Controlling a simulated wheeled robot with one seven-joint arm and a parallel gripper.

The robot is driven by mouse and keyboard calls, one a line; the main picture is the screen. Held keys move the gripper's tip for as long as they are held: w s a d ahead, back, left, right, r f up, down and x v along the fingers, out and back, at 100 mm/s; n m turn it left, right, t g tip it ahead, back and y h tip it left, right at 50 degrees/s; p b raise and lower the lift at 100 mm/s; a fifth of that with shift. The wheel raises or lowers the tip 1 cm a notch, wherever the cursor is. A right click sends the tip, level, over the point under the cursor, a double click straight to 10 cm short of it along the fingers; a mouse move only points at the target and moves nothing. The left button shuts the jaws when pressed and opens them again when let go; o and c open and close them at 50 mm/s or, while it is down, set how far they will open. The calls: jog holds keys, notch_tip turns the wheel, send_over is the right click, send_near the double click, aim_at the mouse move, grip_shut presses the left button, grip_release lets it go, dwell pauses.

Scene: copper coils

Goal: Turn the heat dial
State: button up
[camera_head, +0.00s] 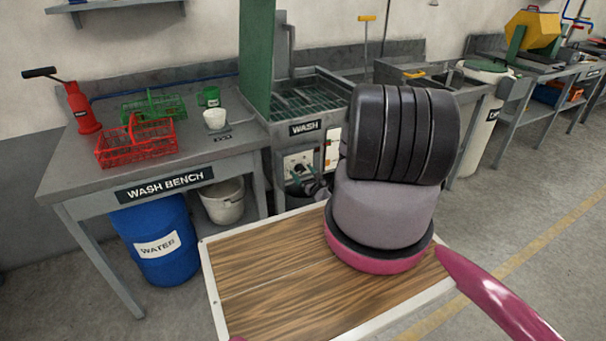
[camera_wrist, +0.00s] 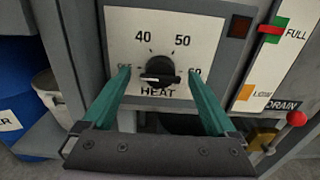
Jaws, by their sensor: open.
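The heat dial (camera_wrist: 158,69) is a round black knob on a white panel (camera_wrist: 205,38) marked HEAT, with 40 and 50 above it. A white mark shows low on the knob, roughly level. The labels at left and right are partly covered by my fingers. My gripper (camera_wrist: 159,73) is open, with one teal finger on each side of the dial and gaps between fingertips and knob. I cannot tell whether the tips touch the panel. In the head view my gripper (camera_head: 312,187) is at the panel (camera_head: 292,163) under the WASH sign, mostly hidden by my arm.
Right of the dial are a FULL/LOW gauge (camera_wrist: 272,62) and a red-knobbed DRAIN lever (camera_wrist: 296,118). The wash bench (camera_head: 75,180) at left holds red (camera_head: 136,145) and green baskets (camera_head: 153,108). A blue water barrel (camera_head: 152,240) and a bucket (camera_head: 223,202) stand below.

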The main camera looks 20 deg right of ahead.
jog(key=c, duration=1.4)
jog(key=shift+o, duration=0.2)
